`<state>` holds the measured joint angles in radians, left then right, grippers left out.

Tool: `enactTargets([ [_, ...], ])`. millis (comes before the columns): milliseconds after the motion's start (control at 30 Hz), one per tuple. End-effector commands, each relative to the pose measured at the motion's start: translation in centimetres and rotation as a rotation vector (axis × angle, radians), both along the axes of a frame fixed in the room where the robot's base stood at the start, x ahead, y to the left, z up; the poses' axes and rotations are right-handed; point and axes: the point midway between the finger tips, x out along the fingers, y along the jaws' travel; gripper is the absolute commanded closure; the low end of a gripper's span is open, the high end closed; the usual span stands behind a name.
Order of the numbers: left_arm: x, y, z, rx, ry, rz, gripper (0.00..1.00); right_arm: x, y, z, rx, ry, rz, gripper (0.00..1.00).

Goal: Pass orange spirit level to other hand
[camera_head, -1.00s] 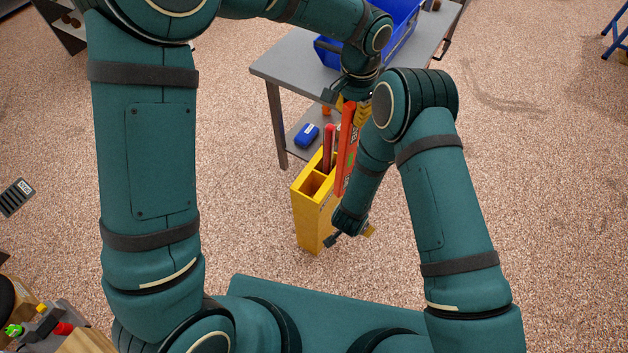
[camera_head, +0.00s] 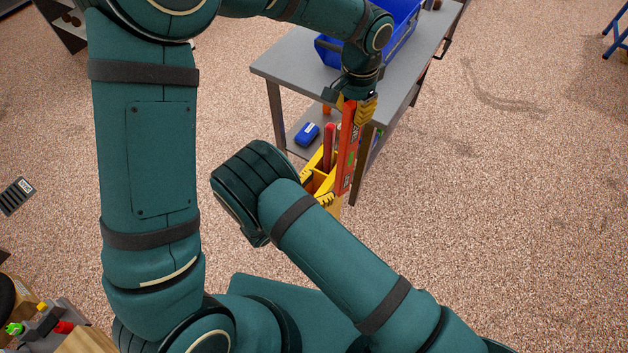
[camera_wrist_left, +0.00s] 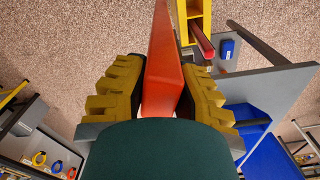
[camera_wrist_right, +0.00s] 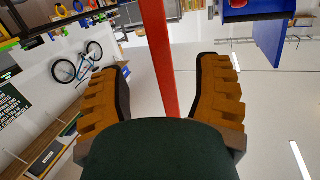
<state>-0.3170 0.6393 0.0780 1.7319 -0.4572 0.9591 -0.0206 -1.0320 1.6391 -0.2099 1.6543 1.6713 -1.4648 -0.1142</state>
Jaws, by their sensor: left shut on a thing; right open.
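The orange spirit level (camera_head: 348,150) hangs roughly upright from my left gripper (camera_head: 355,106), which is shut on its upper end. In the left wrist view the level (camera_wrist_left: 163,60) sits between the toothed yellow fingers and stretches away from me. My right gripper (camera_head: 320,190) is below, near the level's lower part, largely hidden by its own arm. In the right wrist view its jaws are wide open, and the level (camera_wrist_right: 160,50) runs between them with a gap to each finger. Whether the lower end touches my right palm is hidden.
A yellow holder (camera_wrist_left: 207,12) with a red tool (camera_head: 329,146) stands close to the level. Behind is a grey workbench (camera_head: 285,70) with a blue bin (camera_head: 400,35) on top and a small blue box (camera_head: 306,133) on its lower shelf.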

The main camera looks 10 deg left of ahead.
Motion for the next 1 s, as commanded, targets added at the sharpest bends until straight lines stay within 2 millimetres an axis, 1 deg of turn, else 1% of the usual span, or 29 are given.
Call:
enactTargets([
  [33,0.0,0.0,0.1,-0.001,-0.001,0.000,1.00,-0.2,0.4,1.0,-0.023,-0.017,-0.009,0.36],
  [133,0.0,0.0,0.0,-0.001,-0.001,0.000,1.00,-0.6,0.9,2.5,-0.062,-0.040,-0.023,0.36],
  [200,0.0,0.0,0.0,-0.001,-0.001,0.000,1.00,-0.6,1.0,3.1,-0.079,-0.048,-0.029,0.36],
  [333,0.0,0.0,0.0,-0.001,-0.001,0.000,1.00,-0.1,0.6,3.4,-0.088,-0.052,-0.034,0.36],
  [467,0.0,0.0,0.0,-0.001,-0.001,0.000,1.00,1.2,-0.6,3.3,-0.088,-0.051,-0.036,0.36],
  [800,0.0,0.0,0.0,-0.001,-0.001,0.000,1.00,5.9,-4.3,3.3,-0.085,-0.052,-0.034,0.36],
  [1000,0.0,0.0,0.0,-0.001,-0.001,0.000,1.00,7.8,-5.8,3.3,-0.085,-0.052,-0.034,0.36],
])
